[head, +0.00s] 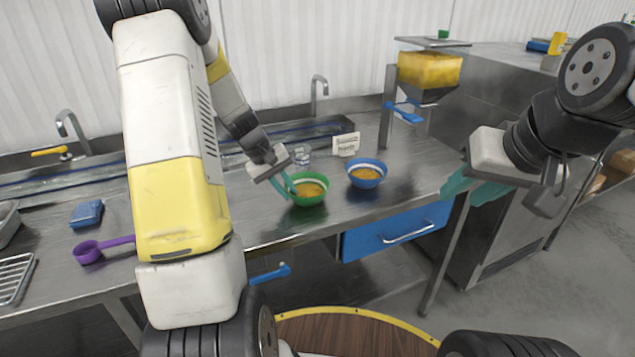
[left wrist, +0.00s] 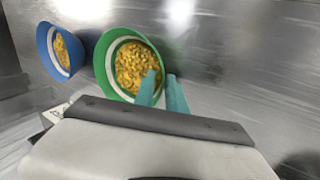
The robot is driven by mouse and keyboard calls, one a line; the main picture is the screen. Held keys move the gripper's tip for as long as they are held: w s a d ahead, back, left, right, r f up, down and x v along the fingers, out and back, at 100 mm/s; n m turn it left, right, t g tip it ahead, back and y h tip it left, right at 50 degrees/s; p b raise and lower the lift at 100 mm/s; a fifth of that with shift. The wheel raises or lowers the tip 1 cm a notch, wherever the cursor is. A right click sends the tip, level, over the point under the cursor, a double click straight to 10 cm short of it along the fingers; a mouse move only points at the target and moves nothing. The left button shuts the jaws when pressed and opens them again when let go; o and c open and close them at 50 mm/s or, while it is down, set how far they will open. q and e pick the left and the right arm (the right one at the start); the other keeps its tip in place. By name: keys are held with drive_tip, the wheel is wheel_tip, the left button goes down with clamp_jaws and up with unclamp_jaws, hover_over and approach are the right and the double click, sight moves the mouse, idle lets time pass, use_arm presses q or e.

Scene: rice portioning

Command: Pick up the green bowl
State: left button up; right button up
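The green bowl (head: 308,200), with a white band and yellow grains in it, stands upright near the counter's front edge. It also shows in the left wrist view (left wrist: 108,80). My left gripper (head: 286,188) is at the bowl's left rim. In the left wrist view its teal fingers (left wrist: 163,82) straddle the rim, one inside over the grains and one outside. They are close together and look shut on the bowl's wall; the exact contact is hard to see. My right gripper (head: 473,188) is open and empty, off the counter's right front.
A blue bowl (head: 366,183) with yellow grains stands close to the right. A small sign (head: 346,144) and a clear glass (head: 302,155) are behind. A grain dispenser (head: 428,70) stands at the back right. A purple scoop (head: 90,252) and blue sponge (head: 87,213) lie left.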

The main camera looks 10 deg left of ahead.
use_arm(q)
drive_tip(key=shift+x, duration=0.85)
drive_tip(key=shift+s, duration=0.1)
clamp_jaws()
idle(0.6)
